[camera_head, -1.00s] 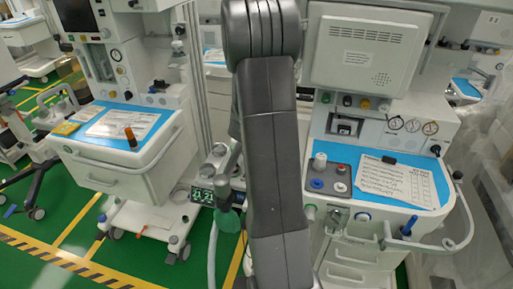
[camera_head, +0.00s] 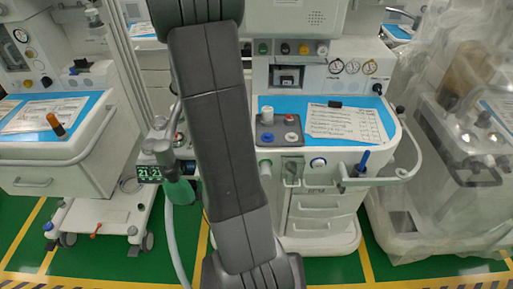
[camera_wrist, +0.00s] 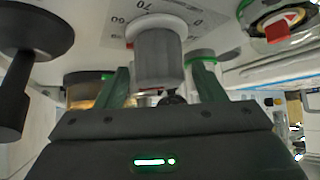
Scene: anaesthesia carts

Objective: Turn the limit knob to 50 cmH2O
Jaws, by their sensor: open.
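In the wrist view, a grey knob with a white top (camera_wrist: 157,52) stands in front of a pale scale plate (camera_wrist: 112,25). A gap shows on both sides, and I see no contact. In the head view my arm covers the gripper, and I cannot make out this knob there.
In the wrist view, a black part (camera_wrist: 27,50) is close on the left and a clear dome with a red mark (camera_wrist: 283,22) is at upper right. In the head view, the white cart (camera_head: 325,165) bears a grey knob panel (camera_head: 279,133). A plastic-covered machine (camera_head: 465,140) stands at right.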

